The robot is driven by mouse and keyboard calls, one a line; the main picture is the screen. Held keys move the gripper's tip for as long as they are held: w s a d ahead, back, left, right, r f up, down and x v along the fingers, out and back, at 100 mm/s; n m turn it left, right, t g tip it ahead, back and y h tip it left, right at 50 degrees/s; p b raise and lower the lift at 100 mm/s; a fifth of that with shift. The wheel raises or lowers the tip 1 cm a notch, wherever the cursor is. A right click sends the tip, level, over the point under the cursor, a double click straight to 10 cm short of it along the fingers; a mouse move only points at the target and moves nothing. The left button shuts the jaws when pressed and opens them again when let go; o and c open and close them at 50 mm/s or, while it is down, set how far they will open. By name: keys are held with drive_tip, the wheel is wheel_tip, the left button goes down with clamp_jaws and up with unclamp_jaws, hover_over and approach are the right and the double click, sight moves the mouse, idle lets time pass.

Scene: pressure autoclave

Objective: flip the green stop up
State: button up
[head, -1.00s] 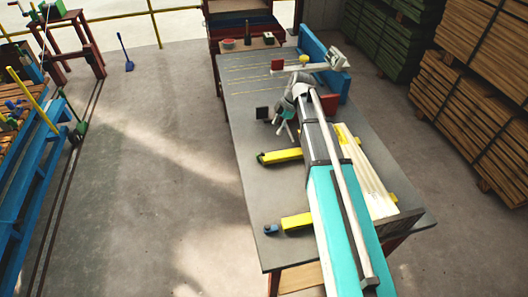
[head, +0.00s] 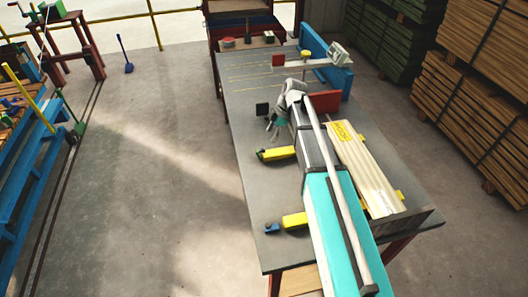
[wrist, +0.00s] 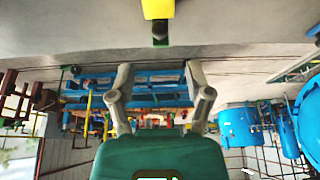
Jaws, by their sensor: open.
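The green stop (head: 261,155) is small and dark green, at the left end of a yellow bar (head: 280,153) on the grey table's left side. It appears to lie low, near the table edge. In the wrist view a yellow block (wrist: 158,8) with a dark green-edged tip (wrist: 160,30) shows at the top centre. My gripper (head: 273,131) is just beyond the yellow bar, above the table near its left edge. In the wrist view my gripper (wrist: 158,82) has its two grey fingers spread wide with nothing between them. Contact with the stop cannot be made out.
A second yellow bar with a blue end piece (head: 271,228) lies nearer on the table (head: 252,190). Pale boards (head: 365,170) lie right of my arm.

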drive_tip(key=shift+b+x, duration=3.25)
drive_tip(key=shift+x, duration=0.6)
clamp_jaws()
